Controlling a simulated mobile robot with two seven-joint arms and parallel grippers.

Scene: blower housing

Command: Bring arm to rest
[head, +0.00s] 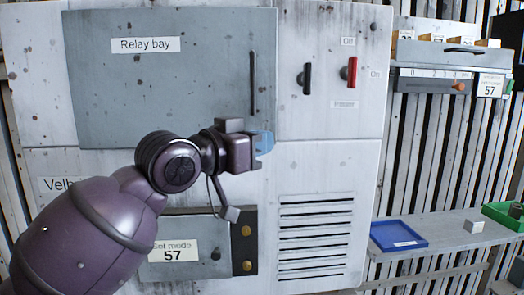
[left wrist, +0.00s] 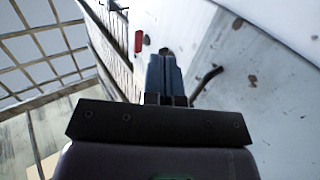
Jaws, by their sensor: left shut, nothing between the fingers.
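My left gripper (head: 265,143) is in front of the white cabinet, just below the lower right part of the closed grey "Relay bay" door (head: 170,85). Its blue fingers are together and hold nothing. In the left wrist view the shut blue fingers (left wrist: 164,72) point along the cabinet face. The dark door handle (left wrist: 206,82) shows to their right, and a red handle (left wrist: 138,41) shows farther off. My left arm comes in from the lower left and hides part of the cabinet's lower left side. My right gripper is not in view.
The cabinet carries a black handle (head: 307,78) and a red switch lever (head: 352,72). A "Set mode 57" panel (head: 200,270) lies below my gripper, beside vent slots (head: 316,235). At right, a shelf (head: 440,240) holds a blue tray (head: 398,245), a small pale block (head: 473,227) and a green bin (head: 500,216).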

